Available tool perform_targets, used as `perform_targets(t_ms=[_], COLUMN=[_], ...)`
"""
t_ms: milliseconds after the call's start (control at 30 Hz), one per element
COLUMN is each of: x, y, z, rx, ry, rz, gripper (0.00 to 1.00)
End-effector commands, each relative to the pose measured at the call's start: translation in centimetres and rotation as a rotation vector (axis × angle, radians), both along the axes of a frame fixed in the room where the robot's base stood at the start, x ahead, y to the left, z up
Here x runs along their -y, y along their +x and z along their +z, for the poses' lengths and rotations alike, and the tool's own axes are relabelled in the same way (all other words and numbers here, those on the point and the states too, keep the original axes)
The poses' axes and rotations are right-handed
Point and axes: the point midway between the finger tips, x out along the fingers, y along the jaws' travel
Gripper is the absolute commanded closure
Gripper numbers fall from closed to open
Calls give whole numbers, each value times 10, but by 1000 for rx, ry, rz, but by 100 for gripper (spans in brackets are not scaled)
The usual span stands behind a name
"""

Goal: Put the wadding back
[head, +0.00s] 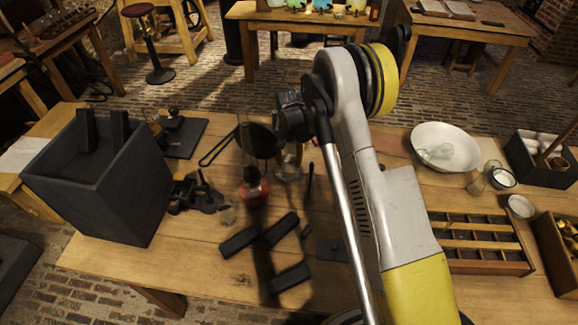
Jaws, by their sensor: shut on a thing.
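My gripper (284,126) is at the end of my arm, above the middle of the wooden table. It is dark, and its fingertips are hard to make out. It is shut on a dark round thing (258,141), whose exact kind I cannot tell. Below this stands a small glass vessel with a red lower part (253,190). I cannot pick out the wadding with certainty. A small pale lump (227,215) lies left of the red vessel. Pale pieces (540,146) lie in a dark box (518,165) at the right.
A tall dark open box (95,190) stands at the left. Several black blocks (290,278) lie at the front middle. A white bowl (427,133) holding glass and a divided wooden tray (485,268) are on the right. My arm hides part of the table (190,262).

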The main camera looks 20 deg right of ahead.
Motion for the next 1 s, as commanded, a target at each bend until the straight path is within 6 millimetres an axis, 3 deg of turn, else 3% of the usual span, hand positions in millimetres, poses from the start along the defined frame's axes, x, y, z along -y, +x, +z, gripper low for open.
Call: perform_targets(t_ms=[100,467,500,567,867,1000], x=[0,0,0,0,0,0], y=[0,0,0,0,0,0], z=[-18,-22,-22,-21,-20,-8], rx=[0,0,0,0,0,0], ry=[0,0,0,0,0,0], rz=[0,0,0,0,0,0], gripper=[92,92,53,39,39,39])
